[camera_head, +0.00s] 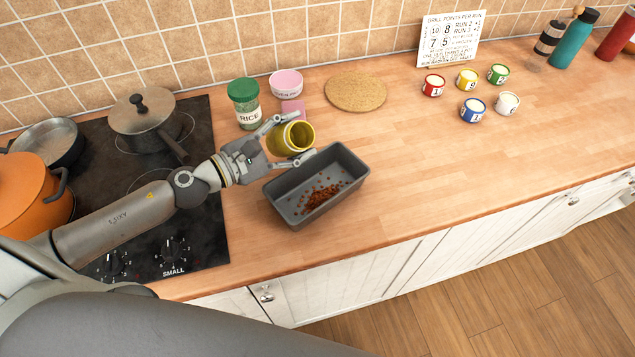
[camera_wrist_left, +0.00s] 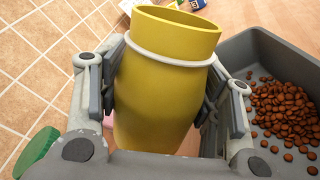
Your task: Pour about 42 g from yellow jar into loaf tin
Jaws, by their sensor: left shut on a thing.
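The yellow jar (camera_head: 283,140) is held in my left gripper (camera_head: 290,141), above the back left end of the loaf tin. The jar is tilted, with its open mouth facing the camera in the head view. In the left wrist view the jar (camera_wrist_left: 165,90) sits between both fingers of my left gripper (camera_wrist_left: 160,95). The dark grey loaf tin (camera_head: 345,192) stands on the counter. Brown pellets (camera_head: 322,197) lie in it, and they also show in the left wrist view (camera_wrist_left: 285,115). The jar's contents are hidden. My right gripper is not in view.
A green-lidded rice jar (camera_head: 246,115) and a pink tub (camera_head: 286,83) stand behind the gripper. A round cork mat (camera_head: 356,93) lies farther back. The hob with a saucepan (camera_head: 145,120) and orange pot (camera_head: 30,190) is at left. The counter right of the tin is clear.

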